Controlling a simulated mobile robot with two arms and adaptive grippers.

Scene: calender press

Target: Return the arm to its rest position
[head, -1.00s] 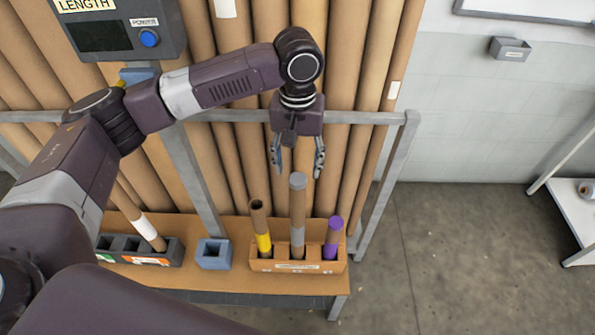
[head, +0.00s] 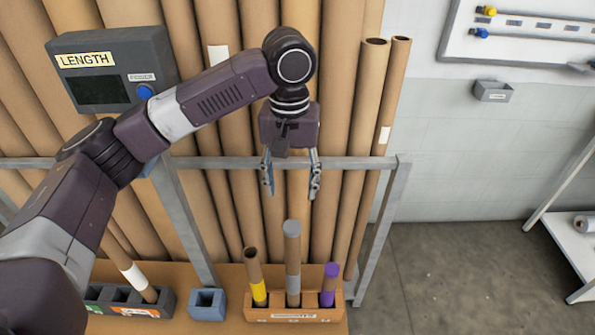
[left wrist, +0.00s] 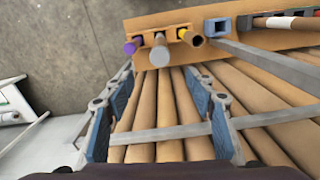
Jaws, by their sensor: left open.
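My left arm comes in from the left in the head view, and its gripper (head: 291,178) hangs pointing down with its fingers apart. The gripper is empty and stands above an orange-brown holder (head: 291,315) on the wooden bench. In the holder stand a yellow-banded tube (head: 258,292), a taller grey-topped tube (head: 292,255) and a purple-topped tube (head: 330,285). In the left wrist view the open fingers (left wrist: 158,112) show in front of the big cardboard tubes, with nothing between them. My right gripper is not in view.
A metal rack rail (head: 350,162) crosses the tall cardboard tubes (head: 350,130) close by the gripper. A LENGTH display box (head: 110,70) hangs at left. A blue-grey block (head: 207,305) and a dark tray (head: 165,303) stand on the bench. The floor at right (head: 450,275) is clear.

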